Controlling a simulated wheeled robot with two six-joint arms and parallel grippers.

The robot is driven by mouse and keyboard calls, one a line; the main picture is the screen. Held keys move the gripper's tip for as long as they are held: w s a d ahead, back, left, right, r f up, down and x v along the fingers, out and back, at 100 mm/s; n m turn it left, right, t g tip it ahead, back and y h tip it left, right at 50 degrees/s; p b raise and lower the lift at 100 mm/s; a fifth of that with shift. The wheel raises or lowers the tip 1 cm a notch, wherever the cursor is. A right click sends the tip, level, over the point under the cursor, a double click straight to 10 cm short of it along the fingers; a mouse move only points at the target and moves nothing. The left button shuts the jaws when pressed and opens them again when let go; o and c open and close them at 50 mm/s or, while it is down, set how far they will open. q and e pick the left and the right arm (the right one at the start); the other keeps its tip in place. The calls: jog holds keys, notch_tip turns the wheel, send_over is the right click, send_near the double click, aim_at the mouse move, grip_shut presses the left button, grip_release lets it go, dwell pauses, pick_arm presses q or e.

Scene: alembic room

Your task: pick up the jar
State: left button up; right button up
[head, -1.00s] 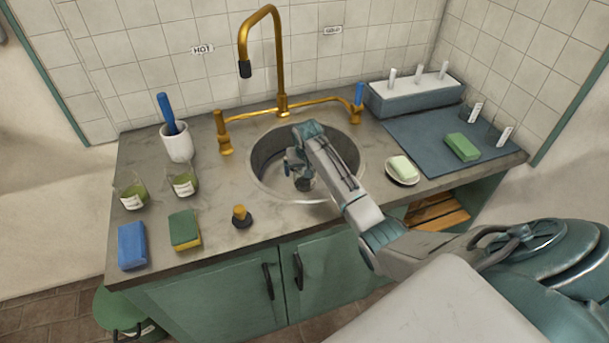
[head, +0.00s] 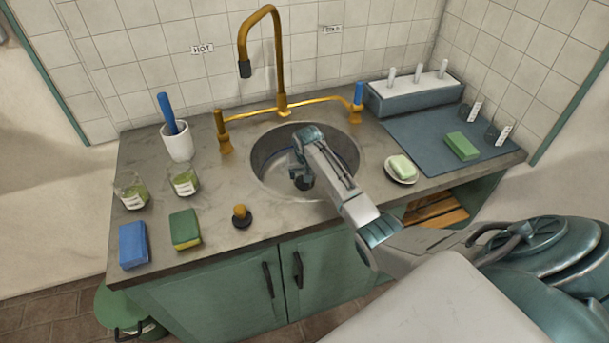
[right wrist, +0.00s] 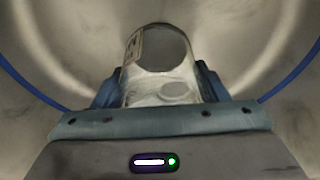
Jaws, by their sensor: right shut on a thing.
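My right gripper (head: 300,178) reaches down into the round sink (head: 262,182). In the right wrist view its fingers (right wrist: 158,90) are shut on a clear glass jar (right wrist: 160,62) with a pale label on its side. The jar stands between the two fingers, its round mouth facing up the picture. In the head view the jar is mostly hidden by the gripper. My left gripper is not in view.
The brass tap (head: 280,60) arches over the back of the sink. Two labelled jars with green contents (head: 131,190) (head: 184,180), sponges (head: 133,245) (head: 185,229) and a plunger-like stopper (head: 241,216) stand at left. A soap dish (head: 401,178) sits right of the sink.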

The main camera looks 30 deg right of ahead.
jog(key=shift+r, duration=0.2)
jog(key=shift+r, duration=0.4)
notch_tip(320, 180, up, 9)
jog(key=b, duration=0.1)
jog(key=shift+f+b, duration=0.15)
jog(key=shift+b, duration=0.25)
dwell(0.3)
jog(key=g+p, duration=0.1)
jog(key=g+y+p, duration=0.1)
jog(key=g, duration=0.1)
jog(key=g+y+p, duration=0.1)
jog(key=shift+w+r+g+p, duration=0.1)
jog(key=shift+r+g+p, duration=0.2)
jog(key=shift+g+p, duration=0.1)
dwell(0.4)
dwell(1.2)
